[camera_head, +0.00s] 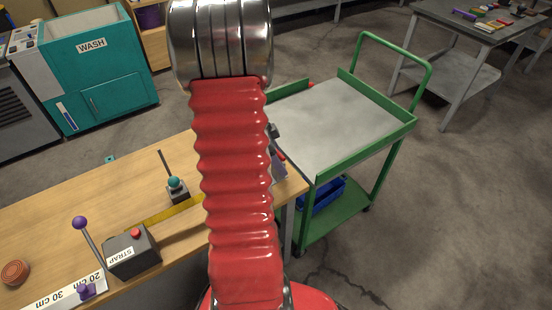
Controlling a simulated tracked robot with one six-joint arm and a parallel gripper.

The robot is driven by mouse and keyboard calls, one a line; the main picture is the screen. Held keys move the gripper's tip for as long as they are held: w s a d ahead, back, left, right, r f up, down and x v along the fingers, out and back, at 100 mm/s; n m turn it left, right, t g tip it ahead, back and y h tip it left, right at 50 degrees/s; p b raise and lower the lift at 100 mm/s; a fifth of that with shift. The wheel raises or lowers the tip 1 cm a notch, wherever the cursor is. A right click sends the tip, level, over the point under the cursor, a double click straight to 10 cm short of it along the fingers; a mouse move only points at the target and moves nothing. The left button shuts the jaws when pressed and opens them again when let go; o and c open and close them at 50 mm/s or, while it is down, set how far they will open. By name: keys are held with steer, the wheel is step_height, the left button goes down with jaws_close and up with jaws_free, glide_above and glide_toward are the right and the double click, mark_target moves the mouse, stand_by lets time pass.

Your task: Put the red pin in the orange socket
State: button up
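I cannot make out the red pin for certain. A small red piece (281,156) shows just right of my arm at the bench's right end, beside a dark part and a purple-grey piece (278,170). An orange-brown round thing (15,272) lies on the bench at the far left; I cannot tell whether it is the orange socket. My red ribbed arm stands upright in mid-picture and hides part of the bench. My gripper cannot be made out, and whatever it may hold is hidden.
A teal WASH cabinet (95,75) stands behind.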

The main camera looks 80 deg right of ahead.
steer(key=shift+c, duration=0.6)
steer(key=c, duration=1.1)
steer(key=o, duration=1.2)
steer(key=v, duration=1.4)
steer(key=shift+s, duration=0.1)
steer(key=shift+n, duration=0.3)
